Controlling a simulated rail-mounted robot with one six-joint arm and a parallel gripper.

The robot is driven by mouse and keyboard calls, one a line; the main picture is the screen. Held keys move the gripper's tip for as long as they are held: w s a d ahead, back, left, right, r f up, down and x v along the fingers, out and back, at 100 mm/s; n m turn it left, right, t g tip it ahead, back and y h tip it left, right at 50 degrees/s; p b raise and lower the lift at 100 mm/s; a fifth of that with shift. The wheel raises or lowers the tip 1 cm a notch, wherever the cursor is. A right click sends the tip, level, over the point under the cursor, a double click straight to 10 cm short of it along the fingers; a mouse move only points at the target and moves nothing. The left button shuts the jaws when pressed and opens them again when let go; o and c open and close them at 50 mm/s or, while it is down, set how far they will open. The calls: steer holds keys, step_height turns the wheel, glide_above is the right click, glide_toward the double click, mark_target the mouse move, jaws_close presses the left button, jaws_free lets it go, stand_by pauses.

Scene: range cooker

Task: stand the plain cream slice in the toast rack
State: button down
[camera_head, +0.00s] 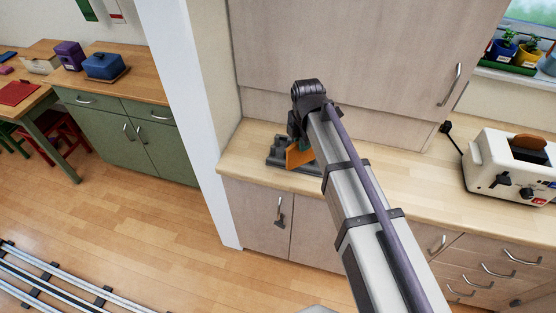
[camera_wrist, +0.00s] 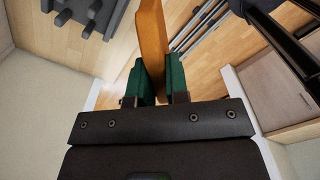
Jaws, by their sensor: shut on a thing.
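My gripper (camera_wrist: 155,82) is shut on an orange-brown slice (camera_wrist: 152,32), which sits between its two green fingers in the wrist view. The slice looks plain but more orange than cream. In the head view the slice (camera_head: 297,157) is at the left end of the worktop, in front of part of the grey toast rack (camera_head: 279,158). The rack also shows at the top left of the wrist view (camera_wrist: 88,18), with the slice beside it to the right. I cannot tell whether they touch. My arm hides much of the gripper in the head view.
A cream toaster (camera_head: 500,165) with a dark brown slice (camera_head: 529,149) in its top stands on the right of the worktop (camera_head: 400,185). A tall cupboard front (camera_head: 350,60) rises close behind the rack. The worktop between rack and toaster looks clear apart from my arm.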

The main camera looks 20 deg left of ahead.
mark_target(302, 163)
steer(key=f+b, duration=0.6)
steer(key=shift+w+d+f, duration=0.1)
steer(key=shift+d+f, duration=0.05)
steer(key=shift+d, duration=0.05)
steer(key=shift+f+b, duration=2.45)
steer(key=shift+b, duration=0.15)
steer(key=c, duration=1.1)
jaws_free()
steer(key=shift+r, duration=0.15)
step_height(302, 163, up, 13)
steer(key=p, duration=1.3)
steer(key=shift+r, duration=0.1)
steer(key=shift+a, duration=0.1)
